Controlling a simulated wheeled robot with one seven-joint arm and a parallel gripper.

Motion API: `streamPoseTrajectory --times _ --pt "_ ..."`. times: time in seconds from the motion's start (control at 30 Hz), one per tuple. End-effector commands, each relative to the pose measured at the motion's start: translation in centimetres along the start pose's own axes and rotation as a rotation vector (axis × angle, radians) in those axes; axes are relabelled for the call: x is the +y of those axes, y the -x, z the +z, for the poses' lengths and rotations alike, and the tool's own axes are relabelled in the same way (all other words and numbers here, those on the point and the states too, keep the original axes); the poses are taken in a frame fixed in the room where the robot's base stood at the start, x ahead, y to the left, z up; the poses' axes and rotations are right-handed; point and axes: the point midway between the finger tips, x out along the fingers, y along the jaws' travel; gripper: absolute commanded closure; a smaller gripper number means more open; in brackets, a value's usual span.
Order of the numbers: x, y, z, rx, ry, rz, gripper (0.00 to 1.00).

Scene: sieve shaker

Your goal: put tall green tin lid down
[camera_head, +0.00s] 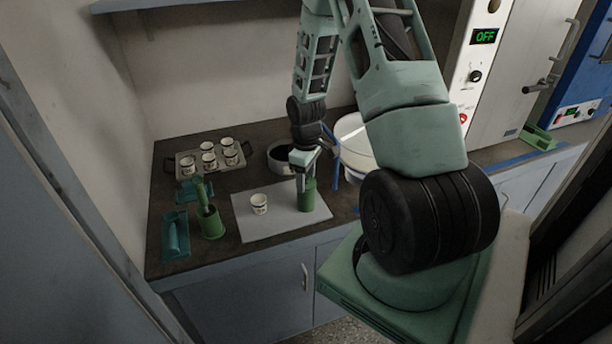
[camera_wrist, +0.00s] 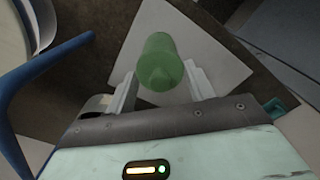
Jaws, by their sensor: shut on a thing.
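A tall green tin (camera_head: 307,197) stands on the pale mat (camera_head: 246,226) on the dark counter. My gripper (camera_head: 303,172) is right over it, pointing down. In the wrist view, the green top (camera_wrist: 160,72), which I take as the tin's lid, is between the two fingers of my gripper (camera_wrist: 162,82), which are shut on it. The lid and tin are the same green and line up, so I cannot tell whether the lid is touching the tin or just above it.
A green container (camera_head: 211,225) with a green tool stands further left, near teal trays (camera_head: 174,236). A tray of several cups (camera_head: 187,167), a dark pan (camera_head: 281,160) and a white bucket (camera_head: 354,160) are behind.

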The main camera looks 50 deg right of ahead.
Motion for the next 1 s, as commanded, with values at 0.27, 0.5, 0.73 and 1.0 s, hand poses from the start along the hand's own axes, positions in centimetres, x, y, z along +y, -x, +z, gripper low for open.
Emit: streamPoseTrajectory --times 0.27,0.5,0.73,1.0 --pt "0.0 -0.3 0.0 0.0 0.0 0.0 0.25" --pt "0.0 -0.2 0.0 0.0 0.0 0.0 0.25" --pt "0.1 2.2 -0.1 0.003 -0.002 0.003 0.25" --pt "0.1 7.9 -0.1 0.004 -0.002 0.005 0.25"
